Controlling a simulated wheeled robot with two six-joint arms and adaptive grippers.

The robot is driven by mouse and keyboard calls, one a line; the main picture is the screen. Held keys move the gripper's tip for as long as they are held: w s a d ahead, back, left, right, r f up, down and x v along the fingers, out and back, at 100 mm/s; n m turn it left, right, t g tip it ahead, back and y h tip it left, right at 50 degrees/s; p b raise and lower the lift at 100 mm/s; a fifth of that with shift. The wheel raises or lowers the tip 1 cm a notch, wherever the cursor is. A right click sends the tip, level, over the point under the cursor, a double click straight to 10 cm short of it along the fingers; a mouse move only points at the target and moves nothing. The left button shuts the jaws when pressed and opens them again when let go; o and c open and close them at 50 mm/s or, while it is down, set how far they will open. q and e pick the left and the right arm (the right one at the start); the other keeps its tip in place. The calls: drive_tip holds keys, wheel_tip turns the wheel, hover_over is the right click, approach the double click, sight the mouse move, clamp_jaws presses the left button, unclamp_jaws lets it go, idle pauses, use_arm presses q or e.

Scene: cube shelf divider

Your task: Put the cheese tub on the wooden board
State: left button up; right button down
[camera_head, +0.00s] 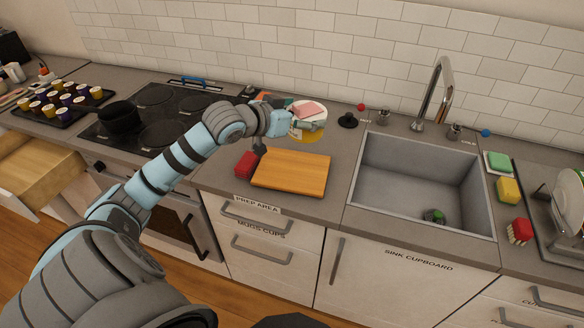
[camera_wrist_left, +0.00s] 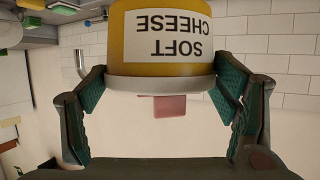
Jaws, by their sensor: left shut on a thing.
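The cheese tub (camera_wrist_left: 160,40) is yellow with a white rim and a "SOFT CHEESE" label that reads upside down in the left wrist view. My left gripper (camera_wrist_left: 160,85) is shut on it, one finger on each side. In the head view the tub (camera_head: 314,137) shows beyond my left gripper (camera_head: 303,125), behind the board and partly hidden by the gripper. A pink block (camera_head: 308,109) appears on its white top; it also shows in the left wrist view (camera_wrist_left: 169,106). The wooden board (camera_head: 291,173) lies bare on the counter. My right gripper is out of view.
A red block (camera_head: 246,164) stands at the board's left edge. The sink (camera_head: 424,184) is to the right, with a tall tap (camera_head: 440,90) behind. A black stopper-like item (camera_head: 348,121) stands behind the board. The hob (camera_head: 158,112) is at left.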

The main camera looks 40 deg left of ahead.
use_arm(q)
drive_tip(key=w+a+r+n+y, duration=0.2)
drive_tip(key=a+n+y, duration=0.1)
drive_tip(key=a+y, duration=0.15)
drive_tip(key=b, duration=0.2)
hover_over(290, 172)
drive_tip(key=shift+h, duration=0.25)
wheel_tip(290, 172, down, 20)
drive_tip(key=shift+f, duration=0.1)
drive_tip(key=o, duration=1.4)
drive_tip(key=shift+c, duration=0.2)
